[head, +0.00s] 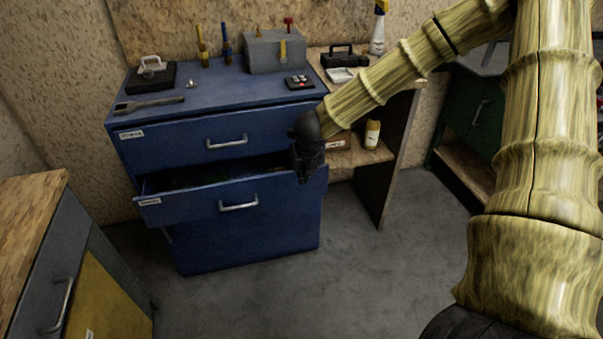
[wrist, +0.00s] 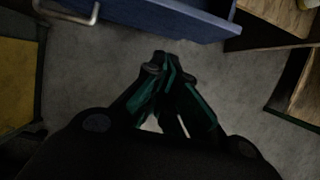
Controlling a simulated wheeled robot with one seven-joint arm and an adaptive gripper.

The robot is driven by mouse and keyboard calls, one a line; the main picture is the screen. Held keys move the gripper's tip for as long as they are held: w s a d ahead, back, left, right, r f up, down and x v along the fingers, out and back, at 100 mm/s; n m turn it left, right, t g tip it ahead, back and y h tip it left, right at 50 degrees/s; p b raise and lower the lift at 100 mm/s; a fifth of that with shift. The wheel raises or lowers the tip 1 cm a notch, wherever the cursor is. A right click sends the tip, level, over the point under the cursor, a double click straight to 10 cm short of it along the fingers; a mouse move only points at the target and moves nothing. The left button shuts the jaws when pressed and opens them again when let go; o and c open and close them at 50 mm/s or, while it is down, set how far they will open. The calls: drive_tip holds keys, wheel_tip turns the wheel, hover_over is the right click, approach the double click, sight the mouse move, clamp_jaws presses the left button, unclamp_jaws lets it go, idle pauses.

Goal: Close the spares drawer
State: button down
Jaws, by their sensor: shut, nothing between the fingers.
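A blue drawer cabinet (head: 285,218) stands against the wall in the head view. Its lower drawer (head: 185,206) is pulled partly out, with a metal handle (head: 238,206) and a small label too small to read for certain. Dark contents show inside. The upper drawer (head: 180,145) is shut. My gripper (head: 304,178) is shut and empty, pointing down near the right end of the open drawer's front. I cannot tell whether it touches. In the wrist view my gripper (wrist: 164,62) hangs over the floor, with the drawer front (wrist: 165,17) and handle (wrist: 78,12) beyond it.
On the cabinet top are a wrench (head: 148,104), a grey tool block (head: 275,52) and screwdrivers. A wooden shelf unit (head: 385,155) stands to the right. A workbench with a yellow door (head: 105,300) is at lower left. The grey floor (head: 270,290) in front is clear.

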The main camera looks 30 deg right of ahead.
drive_tip(key=w+d+f, duration=0.2)
drive_tip(key=w+f, duration=0.4)
drive_tip(key=f, duration=0.1)
drive_tip(key=shift+w+f, duration=0.25)
drive_tip(key=shift+w, duration=0.1)
idle(0.4)
